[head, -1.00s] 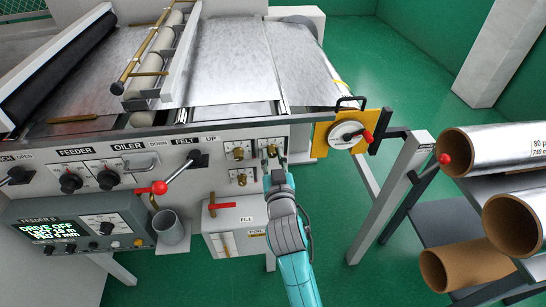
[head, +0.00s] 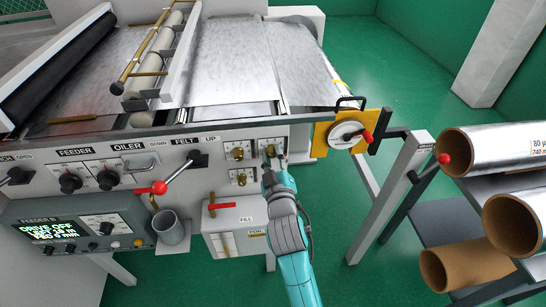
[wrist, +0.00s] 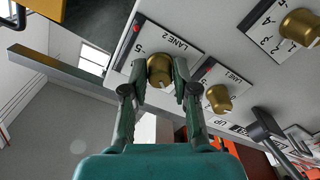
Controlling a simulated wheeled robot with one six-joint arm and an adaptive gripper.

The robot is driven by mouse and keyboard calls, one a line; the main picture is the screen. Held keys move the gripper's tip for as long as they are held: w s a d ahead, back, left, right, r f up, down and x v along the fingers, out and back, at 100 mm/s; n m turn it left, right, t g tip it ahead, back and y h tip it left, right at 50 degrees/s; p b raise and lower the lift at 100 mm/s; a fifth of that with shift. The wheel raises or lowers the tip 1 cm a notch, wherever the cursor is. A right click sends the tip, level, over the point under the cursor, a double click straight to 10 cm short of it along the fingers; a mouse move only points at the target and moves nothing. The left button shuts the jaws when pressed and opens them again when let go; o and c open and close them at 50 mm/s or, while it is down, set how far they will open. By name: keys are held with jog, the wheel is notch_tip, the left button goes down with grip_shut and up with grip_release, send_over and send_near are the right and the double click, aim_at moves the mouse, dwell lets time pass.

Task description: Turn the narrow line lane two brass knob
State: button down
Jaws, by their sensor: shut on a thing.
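The upper-right brass knob (head: 270,150) sits on the machine's front panel. In the wrist view this brass knob (wrist: 160,69) is on a white scale plate marked LANE 2. My gripper (head: 273,161) is at this knob, and in the wrist view its two fingers (wrist: 160,80) are shut on the knob's sides. The fingers hide part of the plate, and I cannot read which mark the knob points to. The LANE 1 brass knob (wrist: 219,98) is just right of the gripper in the wrist view, and at upper left of the group in the head view (head: 238,153).
Another brass knob (head: 240,179) sits in the lower row. A yellow plate with a handwheel (head: 346,134) is close on the right. A white box with a red handle (head: 222,206) lies below. A lever with a red ball (head: 159,187) is at left.

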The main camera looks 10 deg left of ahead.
jog(key=n, duration=0.4)
jog(key=shift+n, duration=0.3)
jog(key=n, duration=0.4)
jog(key=shift+n, duration=0.3)
jog(key=c, duration=0.9)
grip_release()
jog(key=v, duration=1.2)
